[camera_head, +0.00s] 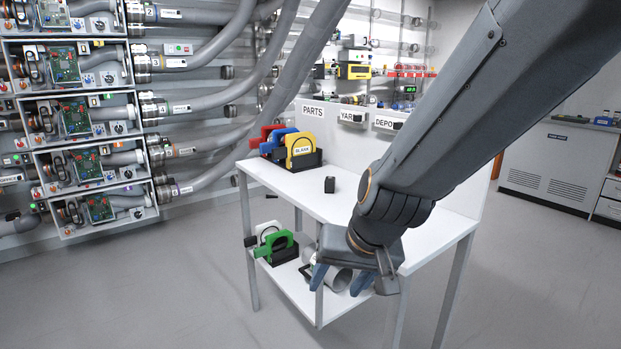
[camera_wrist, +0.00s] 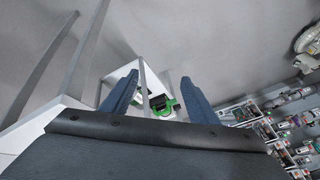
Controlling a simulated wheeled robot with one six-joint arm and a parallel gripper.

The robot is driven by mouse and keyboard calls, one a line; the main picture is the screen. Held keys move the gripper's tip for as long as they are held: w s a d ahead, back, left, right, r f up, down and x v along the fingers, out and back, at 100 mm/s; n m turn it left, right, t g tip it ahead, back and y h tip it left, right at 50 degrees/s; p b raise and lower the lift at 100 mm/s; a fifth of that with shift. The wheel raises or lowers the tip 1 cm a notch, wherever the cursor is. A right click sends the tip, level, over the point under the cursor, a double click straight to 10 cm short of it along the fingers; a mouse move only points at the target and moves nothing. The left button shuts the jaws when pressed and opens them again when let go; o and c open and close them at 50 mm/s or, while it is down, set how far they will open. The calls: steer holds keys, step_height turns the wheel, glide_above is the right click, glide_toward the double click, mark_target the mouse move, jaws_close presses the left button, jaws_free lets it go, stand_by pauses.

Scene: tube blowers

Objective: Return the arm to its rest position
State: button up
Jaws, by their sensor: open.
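My gripper (camera_head: 341,279) hangs at the end of my grey arm in front of the white table, with its blue fingers pointing down. In the wrist view my gripper (camera_wrist: 160,92) shows two blue fingers spread well apart with nothing between them. Beyond the fingers lie the lower shelf and a green part (camera_wrist: 166,106). In the head view the gripper covers part of the table's front edge and of the lower shelf. I cannot tell whether it touches the table.
Tube panels (camera_head: 85,125) stand left. Floor (camera_head: 190,290) at front left is clear.

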steer(key=s+d+f+n+g+h+b, duration=0.15)
steer(key=s+d+g, duration=0.35)
steer(key=s+d, duration=0.55)
steer(key=s+d+r+m+h+p, duration=0.1)
steer(key=r+p, duration=0.5)
steer(key=p, duration=0.6)
steer(key=shift+s+d+p, duration=0.35)
steer(key=shift+s+d, duration=0.25)
steer(key=shift+d, duration=0.8)
steer(key=shift+m, duration=0.25)
